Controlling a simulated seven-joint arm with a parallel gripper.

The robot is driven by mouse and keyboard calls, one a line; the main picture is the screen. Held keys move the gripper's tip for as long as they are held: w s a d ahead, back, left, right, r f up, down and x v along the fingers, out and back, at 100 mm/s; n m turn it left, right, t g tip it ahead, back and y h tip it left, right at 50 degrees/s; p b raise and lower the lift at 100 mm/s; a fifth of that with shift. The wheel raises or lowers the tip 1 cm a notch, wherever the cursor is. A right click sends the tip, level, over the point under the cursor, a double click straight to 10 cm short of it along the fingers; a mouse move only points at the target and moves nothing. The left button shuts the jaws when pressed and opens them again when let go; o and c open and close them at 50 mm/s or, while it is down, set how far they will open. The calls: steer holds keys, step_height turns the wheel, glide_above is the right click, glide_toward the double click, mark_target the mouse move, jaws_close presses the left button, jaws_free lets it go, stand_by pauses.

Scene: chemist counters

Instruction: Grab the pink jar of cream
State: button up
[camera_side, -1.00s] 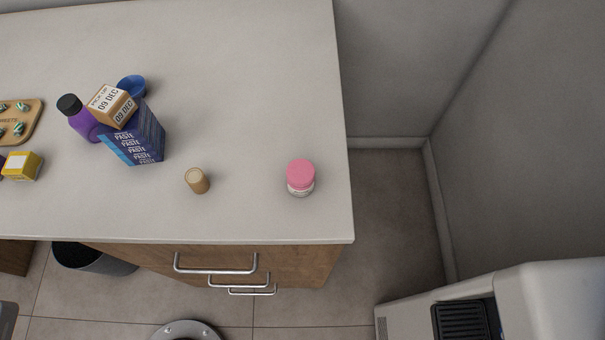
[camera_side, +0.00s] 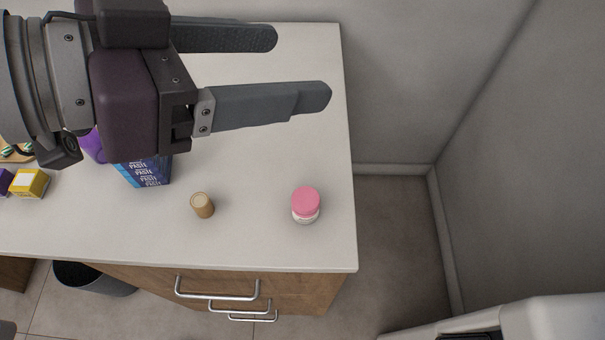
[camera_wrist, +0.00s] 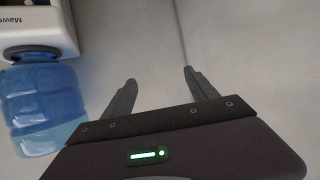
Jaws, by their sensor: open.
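The pink jar of cream (camera_side: 305,204) stands upright near the right front corner of the counter (camera_side: 265,155) in the side view. It has a pink lid and a pale lower part. My gripper (camera_side: 304,68) is in the upper part of the side view, its two dark fingers apart and pointing right, with nothing between them. In the picture it lies above and left of the jar, apart from it. In the wrist view my gripper (camera_wrist: 160,82) also shows open and empty, and the jar is not in that view.
A small tan cork-like cylinder (camera_side: 202,205) stands left of the jar. Farther left are a blue paste box (camera_side: 148,172), partly hidden by my gripper, and a yellow box (camera_side: 30,183). The wrist view shows a blue water bottle (camera_wrist: 42,105) and pale wall.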

step_height(320, 180, down, 6)
glide_toward(318, 198)
steer(key=w+d+f, duration=0.2)
steer(key=f, duration=0.1)
steer(key=shift+d, duration=0.35)
steer(key=x, duration=0.6)
steer(key=shift+w+f, duration=0.3)
steer(key=shift+w, duration=0.1)
steer(key=shift+w+d+f, duration=0.15)
steer(key=shift+w+d, duration=0.05)
steer(key=shift+d, duration=0.05)
steer(key=c, duration=1.5)
